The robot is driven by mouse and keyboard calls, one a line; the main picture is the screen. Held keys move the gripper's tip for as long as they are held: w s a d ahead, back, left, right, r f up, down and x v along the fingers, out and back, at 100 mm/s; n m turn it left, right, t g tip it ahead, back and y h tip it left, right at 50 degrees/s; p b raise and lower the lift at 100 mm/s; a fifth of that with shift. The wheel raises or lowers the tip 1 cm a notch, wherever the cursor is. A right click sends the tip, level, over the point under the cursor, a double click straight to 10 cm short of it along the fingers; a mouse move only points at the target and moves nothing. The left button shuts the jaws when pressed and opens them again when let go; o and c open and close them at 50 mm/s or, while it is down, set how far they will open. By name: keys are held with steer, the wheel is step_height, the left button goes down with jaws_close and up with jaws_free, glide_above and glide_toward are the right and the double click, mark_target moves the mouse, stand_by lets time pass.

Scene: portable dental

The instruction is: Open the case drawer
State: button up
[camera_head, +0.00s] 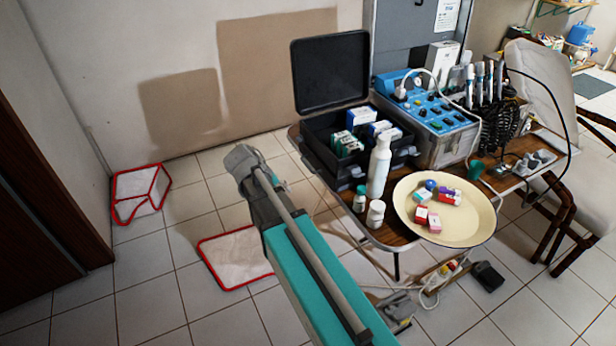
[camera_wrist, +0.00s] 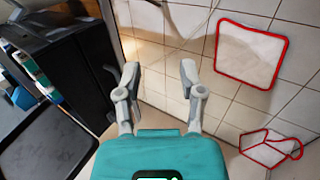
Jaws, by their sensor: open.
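The black case (camera_head: 318,158) stands on the brown table in the head view, its lid (camera_head: 331,72) raised and boxes inside. In the wrist view the case's dark side (camera_wrist: 88,62) fills the left. My arm shows in the head view left of the table, but the fingers cannot be made out there.
A white bottle (camera_head: 379,165) and two small bottles stand in front of the case. A cream tray (camera_head: 408,208) with small items and a blue-topped dental unit (camera_head: 430,112) are to the right.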

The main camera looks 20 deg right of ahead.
steer(key=w+d+f+h+b, duration=0.3)
steer(key=w+f+h+b, duration=0.15)
steer(key=w+b, duration=0.4)
steer(key=h+b, duration=0.5)
steer(key=b, duration=0.1)
glide_toward(307, 164)
steer(key=a, duration=0.4)
steer(key=shift+s+d+r+t, duration=0.1)
steer(key=shift+s+r+t, duration=0.15)
steer(key=shift+t, duration=0.15)
steer(key=shift+d, duration=0.15)
steer(key=d+f+b, duration=0.1)
steer(key=d, duration=0.3)
steer(key=d+f+b, duration=0.1)
steer(key=d, duration=0.4)
steer(key=d+f, duration=0.1)
steer(key=d, duration=0.3)
steer(key=shift+w+d+b, duration=0.15)
steer(key=shift+w+b, duration=0.1)
steer(key=shift+b, duration=0.15)
steer(key=shift+c, duration=0.3)
jaws_close()
